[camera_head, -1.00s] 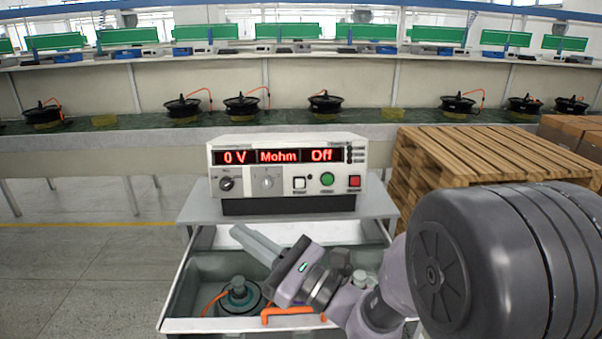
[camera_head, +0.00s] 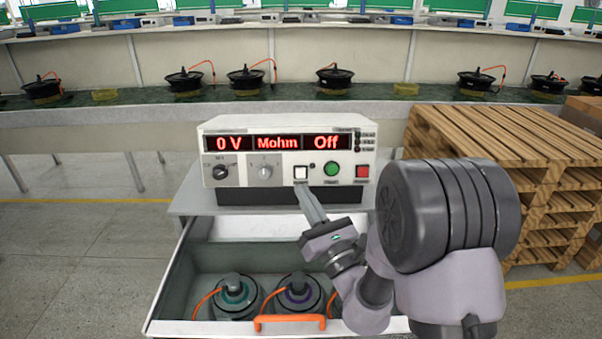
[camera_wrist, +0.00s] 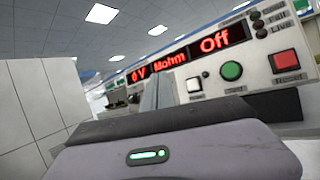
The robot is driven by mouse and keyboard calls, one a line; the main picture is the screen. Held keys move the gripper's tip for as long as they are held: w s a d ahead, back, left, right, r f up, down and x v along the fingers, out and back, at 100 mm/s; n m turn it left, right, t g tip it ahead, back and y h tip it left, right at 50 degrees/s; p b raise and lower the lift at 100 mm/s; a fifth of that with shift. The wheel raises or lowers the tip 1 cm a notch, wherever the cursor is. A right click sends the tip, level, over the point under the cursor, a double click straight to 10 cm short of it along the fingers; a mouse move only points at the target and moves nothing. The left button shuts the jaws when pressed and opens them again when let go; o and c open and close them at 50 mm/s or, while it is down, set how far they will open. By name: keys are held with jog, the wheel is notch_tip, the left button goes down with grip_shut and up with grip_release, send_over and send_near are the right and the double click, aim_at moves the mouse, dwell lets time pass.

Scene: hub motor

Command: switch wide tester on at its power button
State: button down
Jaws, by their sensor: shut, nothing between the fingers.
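The wide tester (camera_head: 240,160) is a white box with a red display reading "0 V", "Mohm" and "Off". Its lower right front has a white square power button (camera_head: 301,173), a round green button (camera_head: 331,169) and a red square button (camera_head: 362,172). My gripper (camera_head: 306,190) is shut and empty, its fingertips just below the white button in the head view; I cannot tell whether they touch. In the wrist view the fingers (camera_wrist: 157,92) point at the tester front (camera_wrist: 240,75), left of the white button (camera_wrist: 194,85).
The tester stands on a grey cabinet top (camera_head: 186,200). Below it an open drawer (camera_head: 165,290) with an orange handle (camera_head: 290,322) holds hub motors (camera_head: 236,292). Wooden pallets (camera_head: 480,140) are stacked at right. A long bench (camera_head: 120,115) with several motors runs behind.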

jog(key=w+f+p, duration=0.2)
jog(key=w, duration=0.6)
jog(key=shift+p, duration=0.3)
jog(key=shift+w, duration=0.15)
dwell(1.5)
jog(key=shift+w+f, duration=0.1)
jog(key=shift+w, duration=0.2)
jog(key=shift+w+f, duration=0.1)
jog(key=shift+w, duration=0.35)
dwell(0.6)
jog(key=shift+s, duration=0.15)
jog(key=shift+s+r, duration=0.2)
jog(key=shift+s, duration=0.5)
jog(key=shift+s+r+b, duration=0.2)
jog(key=shift+s+b, duration=0.05)
jog(key=shift+s, duration=0.55)
jog(key=shift+s+r+b, duration=0.2)
jog(key=shift+s+b, duration=0.1)
jog(key=shift+s, duration=0.55)
jog(key=shift+s+r+b, duration=0.2)
jog(key=shift+s+b, duration=0.05)
jog(key=shift+s, duration=0.55)
